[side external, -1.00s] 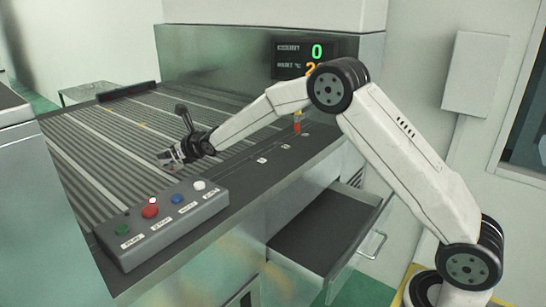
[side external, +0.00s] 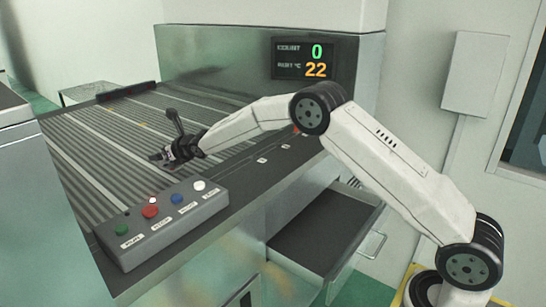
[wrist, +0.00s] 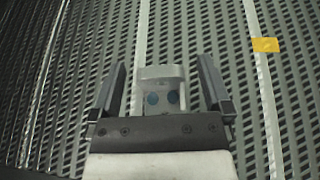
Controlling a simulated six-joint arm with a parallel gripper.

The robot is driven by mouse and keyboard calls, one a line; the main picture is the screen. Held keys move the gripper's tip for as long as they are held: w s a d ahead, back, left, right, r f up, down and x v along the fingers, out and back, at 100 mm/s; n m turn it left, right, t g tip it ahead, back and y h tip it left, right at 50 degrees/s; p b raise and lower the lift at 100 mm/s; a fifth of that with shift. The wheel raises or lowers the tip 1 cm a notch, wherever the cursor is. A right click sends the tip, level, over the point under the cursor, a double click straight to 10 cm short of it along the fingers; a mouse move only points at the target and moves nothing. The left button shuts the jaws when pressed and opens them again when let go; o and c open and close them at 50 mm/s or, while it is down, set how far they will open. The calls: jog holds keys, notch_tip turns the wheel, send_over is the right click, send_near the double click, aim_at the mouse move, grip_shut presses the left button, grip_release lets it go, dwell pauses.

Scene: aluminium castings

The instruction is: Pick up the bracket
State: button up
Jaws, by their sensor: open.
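The bracket (wrist: 161,74) is a small pale grey casting with an upright far wall and two dark round spots in its near face. In the wrist view it lies between the two fingers of my gripper (wrist: 161,78), with a visible gap on each side. The fingers are open and hold nothing. In the side view my gripper (side external: 163,158) is low over the ribbed conveyor (side external: 110,150), near its front part. There the bracket cannot be made out clearly behind the gripper. How far the fingers are above the belt is hard to tell.
A grey button box (side external: 160,228) with several coloured buttons stands in front of my gripper. A dark display panel (side external: 303,58) is on the back housing. An open drawer (side external: 325,240) juts out below the right edge. A yellow patch (wrist: 265,45) marks the belt.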

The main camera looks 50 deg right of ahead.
aim_at(176, 168)
jog(key=shift+w+f, duration=0.15)
jog(key=shift+w, duration=0.2)
dwell(0.3)
jog(key=c, duration=1.3)
jog(key=shift+r, duration=0.2)
jog(key=shift+r, duration=1.35)
jog(key=r+v, duration=0.1)
jog(key=v, duration=0.7)
jog(key=w+a+r+v, duration=0.1)
jog(key=r+v, duration=0.1)
jog(key=v, duration=0.6)
jog(key=shift+s+r, duration=0.2)
jog(key=shift+r, duration=0.2)
